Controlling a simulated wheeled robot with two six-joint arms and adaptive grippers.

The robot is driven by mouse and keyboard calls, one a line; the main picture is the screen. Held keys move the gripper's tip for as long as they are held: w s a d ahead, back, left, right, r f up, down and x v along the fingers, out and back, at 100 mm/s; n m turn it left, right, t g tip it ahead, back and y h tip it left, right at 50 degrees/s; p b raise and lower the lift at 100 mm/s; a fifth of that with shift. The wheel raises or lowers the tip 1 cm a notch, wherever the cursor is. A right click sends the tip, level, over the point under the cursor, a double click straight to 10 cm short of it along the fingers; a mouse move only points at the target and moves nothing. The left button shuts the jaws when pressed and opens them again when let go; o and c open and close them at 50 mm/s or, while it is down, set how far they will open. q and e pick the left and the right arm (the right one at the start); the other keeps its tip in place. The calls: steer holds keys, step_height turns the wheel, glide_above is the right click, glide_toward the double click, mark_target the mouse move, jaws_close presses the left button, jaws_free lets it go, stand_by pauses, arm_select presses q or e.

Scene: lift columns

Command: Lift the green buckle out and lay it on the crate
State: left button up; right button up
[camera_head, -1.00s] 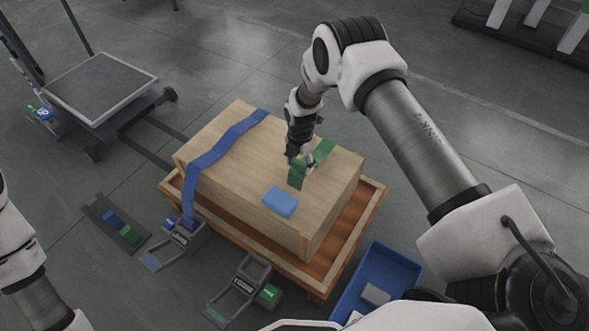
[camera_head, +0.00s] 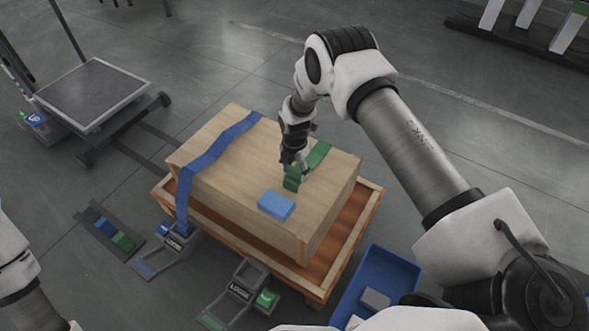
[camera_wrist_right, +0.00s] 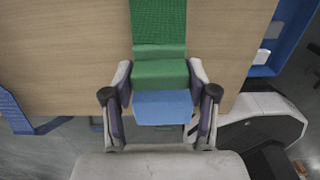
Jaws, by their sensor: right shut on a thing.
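The large wooden crate (camera_head: 225,158) sits in a shallow wooden tray (camera_head: 345,245). A green strap (camera_head: 318,154) lies over its far right part. My right gripper (camera_head: 296,172) is over the crate top, shut on the green buckle (camera_head: 291,179) at the strap's near end. In the right wrist view the green buckle (camera_wrist_right: 160,74) is between the two fingers, with the green strap (camera_wrist_right: 158,22) running up from it. Whether the buckle touches the crate is unclear. A light blue block (camera_head: 276,206) lies on the crate close by. My left gripper is out of frame.
A blue strap (camera_head: 215,148) crosses the crate to a grey latch (camera_head: 172,245) on the floor. Another grey latch with a green button (camera_head: 266,299) stands at the front. A blue bin (camera_head: 395,268) is at right. A platform cart (camera_head: 95,92) stands at left.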

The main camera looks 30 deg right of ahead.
steer(key=shift+f+b, duration=0.8)
steer(key=shift+f, duration=0.35)
steer(key=o, duration=1.5)
step_height(320, 180, up, 12)
steer(key=shift+r, duration=0.1)
steer(key=shift+s+f, duration=0.1)
steer(key=shift+f, duration=0.1)
